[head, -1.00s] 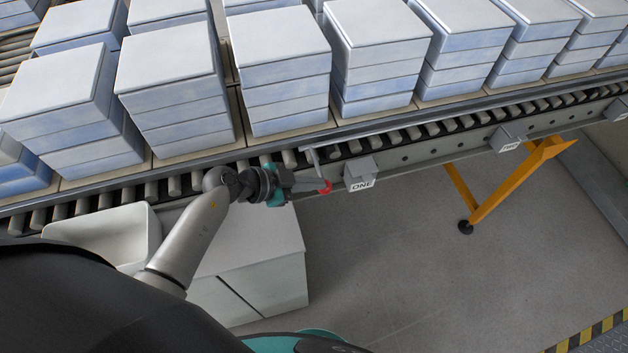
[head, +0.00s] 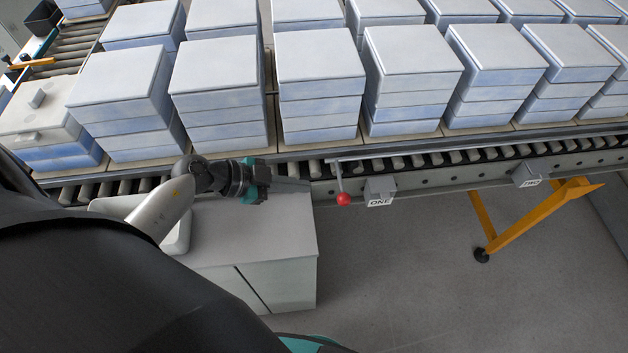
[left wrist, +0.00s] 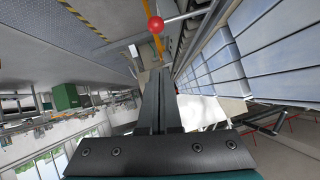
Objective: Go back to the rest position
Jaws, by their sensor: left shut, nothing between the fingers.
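My left gripper (head: 306,186) is in front of the conveyor's side rail, over the back edge of the white cabinet. It is shut and empty. In the left wrist view its two fingers (left wrist: 157,80) lie together. A lever with a red ball knob (head: 344,199) hangs at the conveyor's front edge, just right of the fingertips. The red knob (left wrist: 155,24) also shows beyond the fingertips in the left wrist view, apart from them. My right gripper is not in view.
The roller conveyor (head: 450,180) carries rows of stacked pale blocks (head: 320,60). A box labelled ONE (head: 380,190) and one labelled TWO (head: 527,174) sit on its side. The white cabinet (head: 250,240) stands below my left arm.

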